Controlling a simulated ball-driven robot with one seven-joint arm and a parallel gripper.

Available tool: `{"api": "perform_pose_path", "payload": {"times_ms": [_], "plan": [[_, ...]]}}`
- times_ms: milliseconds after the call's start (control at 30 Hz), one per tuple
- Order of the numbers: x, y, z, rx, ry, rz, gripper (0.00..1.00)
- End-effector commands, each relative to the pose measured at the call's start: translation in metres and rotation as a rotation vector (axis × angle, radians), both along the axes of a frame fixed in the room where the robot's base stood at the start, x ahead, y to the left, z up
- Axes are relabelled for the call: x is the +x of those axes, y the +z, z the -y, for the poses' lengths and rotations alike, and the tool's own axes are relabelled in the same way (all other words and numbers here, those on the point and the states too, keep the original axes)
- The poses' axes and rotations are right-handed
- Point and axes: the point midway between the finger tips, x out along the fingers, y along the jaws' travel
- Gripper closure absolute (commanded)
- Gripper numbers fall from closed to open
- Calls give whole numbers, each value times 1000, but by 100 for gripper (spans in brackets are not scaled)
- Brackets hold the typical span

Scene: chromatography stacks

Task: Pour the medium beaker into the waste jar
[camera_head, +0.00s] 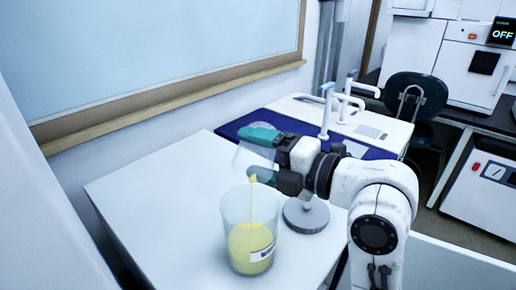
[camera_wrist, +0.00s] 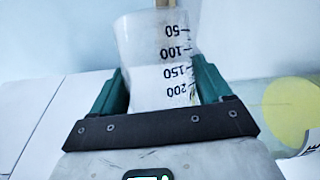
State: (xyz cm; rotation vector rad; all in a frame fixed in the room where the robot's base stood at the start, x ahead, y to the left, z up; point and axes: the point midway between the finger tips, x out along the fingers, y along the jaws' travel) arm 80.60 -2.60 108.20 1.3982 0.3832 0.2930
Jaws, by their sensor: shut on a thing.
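The medium beaker (camera_wrist: 155,50) is clear glass with black graduation marks up to 200. It is tilted in my gripper (camera_head: 262,160), which is shut on it, one green finger on each side in the wrist view (camera_wrist: 158,90). The beaker also shows as a faint shape in the head view (camera_head: 243,158). The waste jar (camera_head: 236,212) stands upright on the white table below, with a label and yellow liquid inside. A thin yellow stream (camera_head: 252,180) runs from the beaker down toward the jar. The jar's side shows in the wrist view (camera_wrist: 240,92).
A round grey base (camera_head: 306,218) stands on the table (camera_head: 165,215) right of the jar. Behind are a dark blue mat (camera_head: 238,126), a sink with white taps (camera_head: 326,110) and a dark chair. The table left of the jar is clear.

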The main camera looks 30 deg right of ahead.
Motion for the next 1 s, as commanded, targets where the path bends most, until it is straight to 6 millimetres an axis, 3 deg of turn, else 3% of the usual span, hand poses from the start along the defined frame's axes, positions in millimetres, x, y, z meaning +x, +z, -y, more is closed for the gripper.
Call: {"api": "perform_pose_path", "payload": {"times_ms": [467,1000], "plan": [[0,2,0,-6,-1,7,62],[6,5,6,143,-2,-159,62]]}}
